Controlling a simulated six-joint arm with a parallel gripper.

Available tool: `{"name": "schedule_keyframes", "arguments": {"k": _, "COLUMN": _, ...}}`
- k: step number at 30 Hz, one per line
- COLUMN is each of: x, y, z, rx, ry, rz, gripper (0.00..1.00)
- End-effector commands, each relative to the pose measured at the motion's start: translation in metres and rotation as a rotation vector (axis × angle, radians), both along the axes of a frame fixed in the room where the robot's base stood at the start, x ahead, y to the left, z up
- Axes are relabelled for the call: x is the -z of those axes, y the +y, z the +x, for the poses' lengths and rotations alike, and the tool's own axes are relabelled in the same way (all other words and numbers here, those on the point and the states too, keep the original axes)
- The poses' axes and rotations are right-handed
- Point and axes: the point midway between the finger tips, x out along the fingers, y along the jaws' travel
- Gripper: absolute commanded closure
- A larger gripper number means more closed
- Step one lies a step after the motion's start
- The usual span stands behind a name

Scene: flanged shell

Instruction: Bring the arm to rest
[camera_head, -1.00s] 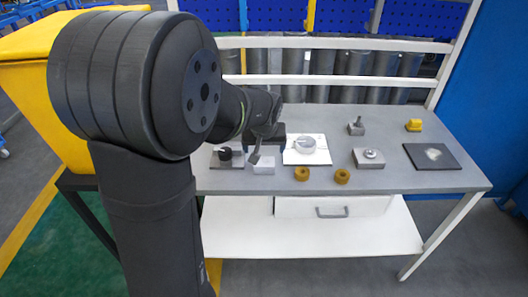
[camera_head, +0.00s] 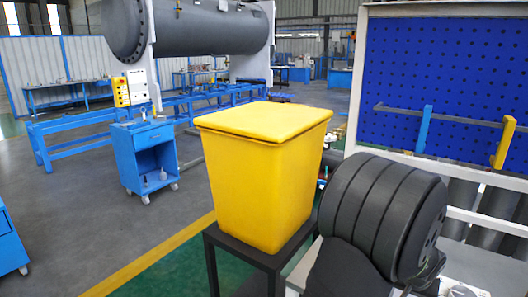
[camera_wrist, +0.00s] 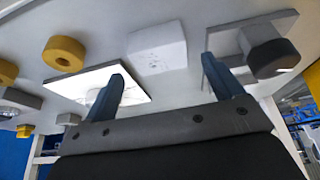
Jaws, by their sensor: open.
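My gripper (camera_wrist: 163,68) shows in the wrist view with its two dark blue fingers wide apart and nothing between them. It is not in the head view, where only part of my arm shows at the lower right. In the wrist view, the light tabletop (camera_wrist: 205,25) lies beyond the fingers, seen at a steep tilt. A white block (camera_wrist: 157,48) lies beyond the gap between the fingers. The left finger overlaps a white plate (camera_wrist: 65,85) with a partly hidden round part. The right finger overlaps a grey plate (camera_wrist: 240,72) bearing a dark-capped round piece (camera_wrist: 270,57).
A yellow ring (camera_wrist: 47,54) and a second one (camera_wrist: 6,72) lie at the wrist view's left, near a grey block (camera_wrist: 18,99). In the head view, a yellow bin (camera_head: 260,190) stands on a dark stand beside my arm. A blue pegboard (camera_head: 440,90) rises at the right.

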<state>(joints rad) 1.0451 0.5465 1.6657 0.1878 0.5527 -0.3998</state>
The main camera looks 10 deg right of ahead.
Motion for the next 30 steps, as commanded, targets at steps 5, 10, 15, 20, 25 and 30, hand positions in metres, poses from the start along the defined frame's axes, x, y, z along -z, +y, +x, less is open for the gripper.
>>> {"name": "schedule_keyframes", "arguments": {"k": 5, "x": 0.029, "y": -0.007, "z": 0.008, "rx": -0.001, "ry": 0.002, "rz": 0.004, "gripper": 0.15}}
{"name": "schedule_keyframes", "arguments": {"k": 10, "x": 0.05, "y": -0.013, "z": 0.013, "rx": -0.001, "ry": 0.001, "rz": 0.002, "gripper": 0.15}}
{"name": "schedule_keyframes", "arguments": {"k": 15, "x": 0.026, "y": -0.013, "z": 0.013, "rx": -0.001, "ry": 0.0, "rz": -0.001, "gripper": 0.15}}
{"name": "schedule_keyframes", "arguments": {"k": 20, "x": 0.02, "y": -0.013, "z": 0.013, "rx": -0.001, "ry": 0.0, "rz": -0.001, "gripper": 0.15}}
{"name": "schedule_keyframes", "arguments": {"k": 25, "x": 0.02, "y": -0.013, "z": 0.013, "rx": -0.001, "ry": 0.0, "rz": 0.0, "gripper": 0.15}}
{"name": "schedule_keyframes", "arguments": {"k": 30, "x": 0.021, "y": -0.013, "z": 0.013, "rx": 0.0, "ry": 0.0, "rz": 0.001, "gripper": 0.15}}
